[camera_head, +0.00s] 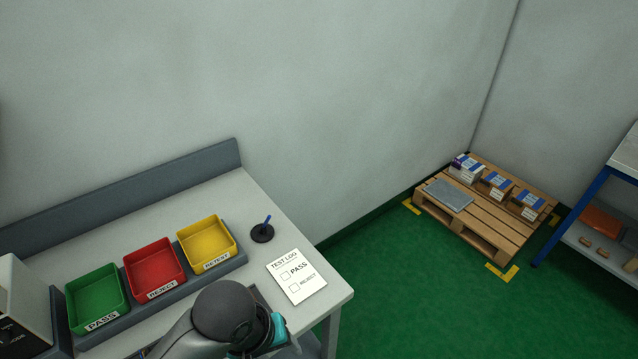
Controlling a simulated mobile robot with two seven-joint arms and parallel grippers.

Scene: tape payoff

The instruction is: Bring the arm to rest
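A grey arm link of mine with a rounded dark joint and a teal band shows at the bottom centre of the head view, in front of the bench's near right part. I cannot tell for sure which arm it belongs to. No fingertips show of either gripper, so whether they are open or hold anything is hidden. The work bench (335,291) stands under and beyond this link.
On the bench are empty green (96,290), red (153,262) and yellow (207,239) bins, a black round stand with a blue pen (267,222), and a test log sheet (297,278), boxes unmarked. A pallet (481,223) with boxes and a shelf (585,238) stand right; green floor lies between.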

